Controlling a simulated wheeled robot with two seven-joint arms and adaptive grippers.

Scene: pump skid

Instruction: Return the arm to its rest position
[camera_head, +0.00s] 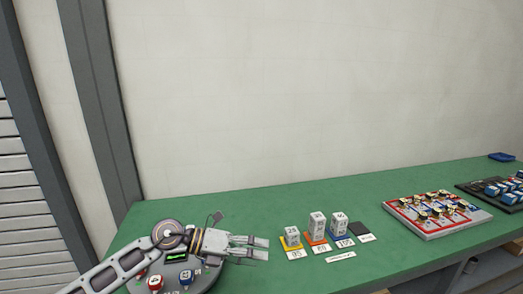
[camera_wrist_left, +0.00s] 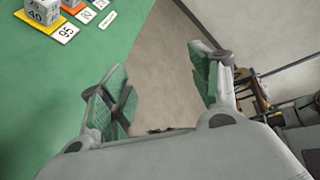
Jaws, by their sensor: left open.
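My left arm comes in from the lower left in the head view. My left gripper (camera_head: 262,247) is over the green table (camera_head: 240,205), pointing right, with its fingers apart and nothing between them. In the left wrist view the two fingers (camera_wrist_left: 165,90) are spread wide, with the floor past the table edge showing between them. My right gripper is in neither view.
Grey marked blocks (camera_head: 317,224) stand on coloured pads with number cards, right of the gripper. A dark round device (camera_head: 205,278) with red and blue-white cubes is under the arm. A red-white tray (camera_head: 437,212) and a dark tray (camera_head: 480,188) lie further right.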

